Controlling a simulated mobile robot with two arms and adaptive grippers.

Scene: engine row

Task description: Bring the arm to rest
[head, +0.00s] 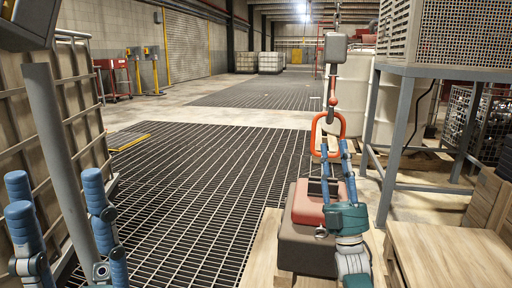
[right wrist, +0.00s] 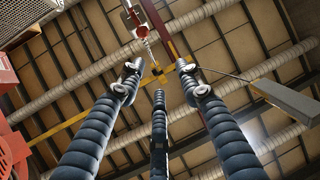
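My left gripper (head: 55,190) is at the lower left of the head view. Its blue fingers point up and stand wide apart, and a grey post (head: 62,160) shows between them; I cannot tell whether they touch it. My right gripper (head: 335,150) points up at the right of centre, its fingers apart. In the right wrist view its three dark blue ribbed fingers (right wrist: 158,85) are spread, with nothing held between them. The orange lifting hook (head: 315,128) hangs from a chain hoist (head: 335,48) at the right fingertips in the picture; contact is unclear.
A red and brown block (head: 305,208) sits on a wooden pallet (head: 262,245) beside my right arm. A grey metal stand (head: 391,150) and a wooden crate (head: 445,255) are at the right. A caged tank (head: 75,100) stands left. The floor grating (head: 200,180) between is clear.

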